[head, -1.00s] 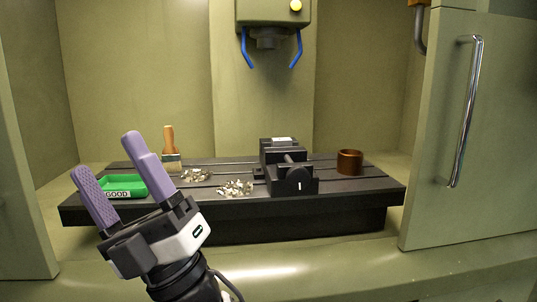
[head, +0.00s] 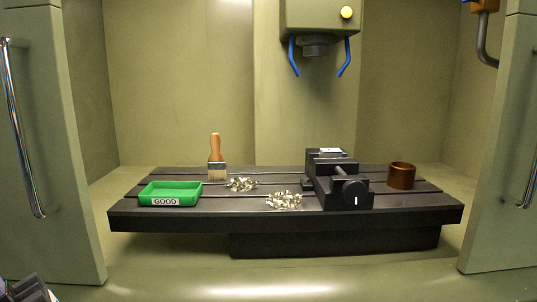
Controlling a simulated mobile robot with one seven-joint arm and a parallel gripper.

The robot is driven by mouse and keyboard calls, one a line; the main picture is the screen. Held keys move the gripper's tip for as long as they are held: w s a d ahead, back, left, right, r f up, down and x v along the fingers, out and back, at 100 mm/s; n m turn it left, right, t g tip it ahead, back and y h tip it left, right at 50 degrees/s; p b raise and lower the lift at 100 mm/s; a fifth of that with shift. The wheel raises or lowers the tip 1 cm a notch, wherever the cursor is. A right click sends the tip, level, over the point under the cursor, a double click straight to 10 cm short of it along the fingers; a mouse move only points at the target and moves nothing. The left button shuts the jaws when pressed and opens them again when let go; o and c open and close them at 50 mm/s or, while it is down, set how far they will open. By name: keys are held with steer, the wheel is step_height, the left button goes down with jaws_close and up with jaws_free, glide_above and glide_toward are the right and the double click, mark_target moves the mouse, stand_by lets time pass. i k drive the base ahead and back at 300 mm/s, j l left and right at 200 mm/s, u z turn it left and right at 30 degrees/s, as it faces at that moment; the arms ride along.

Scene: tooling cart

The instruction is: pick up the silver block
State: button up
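A small pale silver block (head: 330,151) shows at the top of the black vise (head: 357,194), toward its back jaw. Only its bright upper face is visible; the vise hides its lower part. Only a dark and white piece of my gripper's body or wrist shows at the bottom left corner of the head view, far from the vise. Its fingers are outside the picture, so their opening cannot be seen.
On the slotted black table (head: 230,212) are a green tray labelled GOOD (head: 148,200), a brush (head: 216,158), two piles of metal shavings (head: 284,201) and a brown ring-shaped part (head: 401,176). The spindle head (head: 318,18) with blue nozzles hangs above. Door panels flank the opening.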

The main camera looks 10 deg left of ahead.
mark_target(324, 153)
steer(key=i+l+u, duration=0.1)
steer(key=u, duration=0.25)
steer(key=l+u, duration=0.45)
steer(key=u, duration=0.25)
steer(key=l+u, duration=0.5)
steer(key=l, duration=0.5)
